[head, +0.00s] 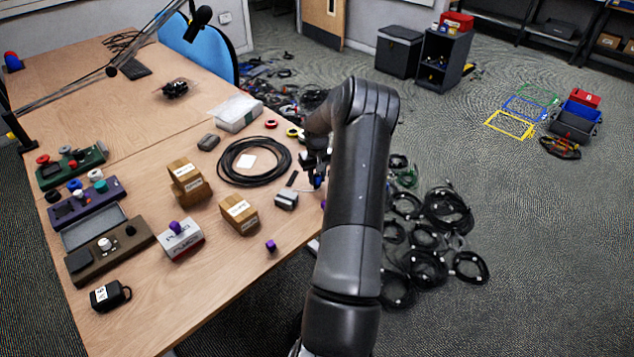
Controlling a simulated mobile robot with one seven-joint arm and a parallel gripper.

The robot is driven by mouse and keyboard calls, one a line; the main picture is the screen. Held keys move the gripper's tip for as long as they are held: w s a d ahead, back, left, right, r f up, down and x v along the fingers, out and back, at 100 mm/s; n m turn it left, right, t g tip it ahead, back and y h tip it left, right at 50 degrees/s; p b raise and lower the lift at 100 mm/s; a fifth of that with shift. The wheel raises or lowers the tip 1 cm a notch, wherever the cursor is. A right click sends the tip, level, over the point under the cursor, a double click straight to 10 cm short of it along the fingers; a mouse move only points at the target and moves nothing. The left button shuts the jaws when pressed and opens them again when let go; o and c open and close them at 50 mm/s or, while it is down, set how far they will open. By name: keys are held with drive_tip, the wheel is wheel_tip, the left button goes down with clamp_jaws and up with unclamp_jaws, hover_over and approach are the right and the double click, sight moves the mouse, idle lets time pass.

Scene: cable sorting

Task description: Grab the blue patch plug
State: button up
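My gripper (316,178) hangs over the right edge of the wooden table, partly hidden by my own arm. Its fingers are too small and dark to show whether they are open or shut. A small purple-blue block (271,245) stands on the table nearer the front, apart from the gripper. Another purple piece (175,227) sits on a white and grey labelled box (183,243).
A black cable coil (254,162) and cardboard boxes (239,215) are further left. Coloured control boxes (85,203) line the left side. Cable coils (428,270) cover the floor right of my arm. The table's front is mostly clear.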

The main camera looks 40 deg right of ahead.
drive_tip(key=c, duration=0.5)
drive_tip(key=shift+r, duration=0.1)
drive_tip(key=shift+c, duration=0.2)
